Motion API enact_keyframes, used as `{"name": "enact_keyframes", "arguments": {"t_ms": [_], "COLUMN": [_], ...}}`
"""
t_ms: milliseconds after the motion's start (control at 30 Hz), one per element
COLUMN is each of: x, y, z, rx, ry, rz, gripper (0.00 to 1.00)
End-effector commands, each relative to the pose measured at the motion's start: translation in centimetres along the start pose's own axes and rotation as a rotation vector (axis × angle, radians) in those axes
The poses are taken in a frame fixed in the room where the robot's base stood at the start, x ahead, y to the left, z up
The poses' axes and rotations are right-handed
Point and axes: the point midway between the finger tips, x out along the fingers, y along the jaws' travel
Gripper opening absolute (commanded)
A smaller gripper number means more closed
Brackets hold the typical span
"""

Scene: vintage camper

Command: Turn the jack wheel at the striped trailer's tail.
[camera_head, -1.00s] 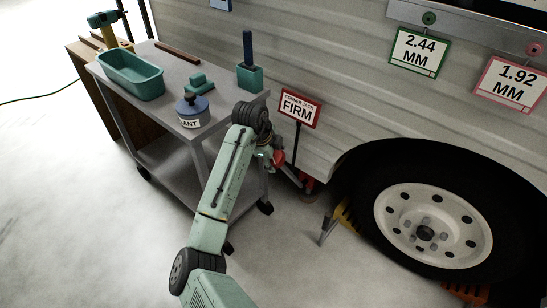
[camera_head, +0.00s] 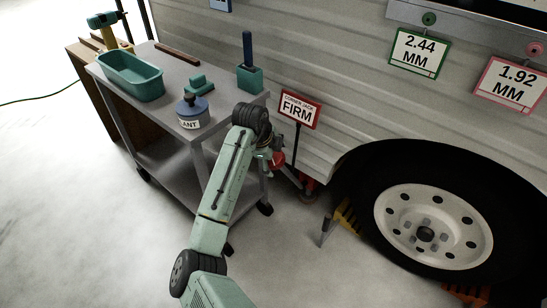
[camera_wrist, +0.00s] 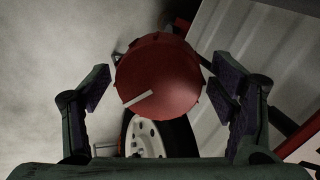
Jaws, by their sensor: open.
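The red jack wheel (camera_wrist: 160,78) is a round knob with ridges on its rim and one pale line on its face. In the wrist view it sits between the two open fingers of my gripper (camera_wrist: 165,92), with a gap on each side. No finger touches it in that view. In the head view the red wheel (camera_head: 277,160) shows beside the end of my arm, low by the trailer (camera_head: 340,60) wall. My gripper is mostly hidden there behind my own arm. A red foot (camera_head: 309,186) shows near the floor below the wheel.
A sign reading CORNER JACK FIRM (camera_head: 299,109) stands just right of my arm. A grey cart (camera_head: 225,101) with a teal tray (camera_head: 131,76) and a labelled jar (camera_head: 193,112) is close on the left. The trailer's tyre (camera_head: 372,190) is to the right. Open floor lies in front.

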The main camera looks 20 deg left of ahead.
Motion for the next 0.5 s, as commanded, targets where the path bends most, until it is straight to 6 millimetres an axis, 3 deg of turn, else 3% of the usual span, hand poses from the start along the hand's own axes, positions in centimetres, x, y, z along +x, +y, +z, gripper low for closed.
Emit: {"name": "enact_keyframes", "arguments": {"t_ms": [267,500], "x": [-0.3,-3.8], "y": [-0.1,-0.1], "z": [0.0,0.1], "rx": [0.000,0.000], "ry": [-0.001,-0.001], "rz": [-0.002,-0.005], "gripper": [0.78,0.78]}}
